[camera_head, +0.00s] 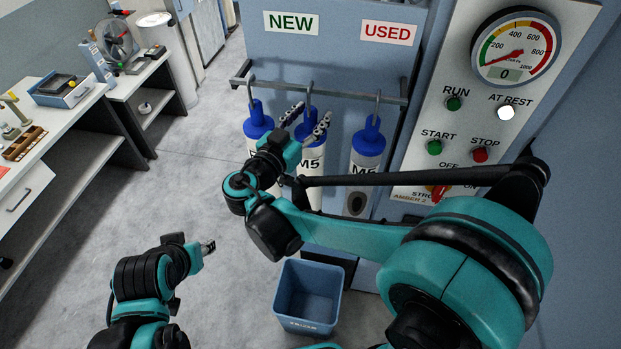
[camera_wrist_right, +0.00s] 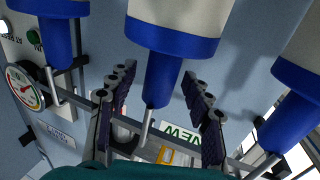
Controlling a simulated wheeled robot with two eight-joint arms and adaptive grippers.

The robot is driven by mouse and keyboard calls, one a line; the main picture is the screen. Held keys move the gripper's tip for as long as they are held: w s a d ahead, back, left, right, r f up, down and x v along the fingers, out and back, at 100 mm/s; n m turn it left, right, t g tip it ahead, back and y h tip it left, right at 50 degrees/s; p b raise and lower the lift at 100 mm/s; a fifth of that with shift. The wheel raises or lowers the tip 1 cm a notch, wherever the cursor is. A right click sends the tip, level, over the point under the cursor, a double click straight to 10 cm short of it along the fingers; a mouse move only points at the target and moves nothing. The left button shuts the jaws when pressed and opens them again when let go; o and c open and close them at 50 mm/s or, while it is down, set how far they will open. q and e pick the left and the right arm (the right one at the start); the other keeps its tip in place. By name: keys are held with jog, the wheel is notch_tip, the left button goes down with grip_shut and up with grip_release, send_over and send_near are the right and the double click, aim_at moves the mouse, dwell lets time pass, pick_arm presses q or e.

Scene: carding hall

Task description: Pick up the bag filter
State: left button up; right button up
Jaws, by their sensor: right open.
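Several bag filters with blue tops hang by hooks. The left one (camera_head: 257,122) and the middle one (camera_head: 313,163), marked M5, hang under the NEW label (camera_head: 291,23). The right one (camera_head: 368,146) hangs under the USED label (camera_head: 388,33) and has a dark patch. My right gripper (camera_head: 308,120) is open at the middle filter and partly hides it. In the wrist view, the middle filter's blue neck (camera_wrist_right: 158,78) is between the open fingers (camera_wrist_right: 163,90), with gaps on both sides. My left gripper (camera_head: 207,247) is low at left, away from the filters; its jaw state is unclear.
The filters hang from a grey rail (camera_head: 345,97) on a blue cabinet. A panel (camera_head: 470,110) with a gauge and buttons is at right. A blue bin (camera_head: 308,297) stands on the floor below. Benches (camera_head: 60,125) with tools are at left. The floor between is clear.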

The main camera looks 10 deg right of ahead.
jog(key=shift+s, duration=0.1)
grip_shut()
jog(key=shift+r, duration=0.15)
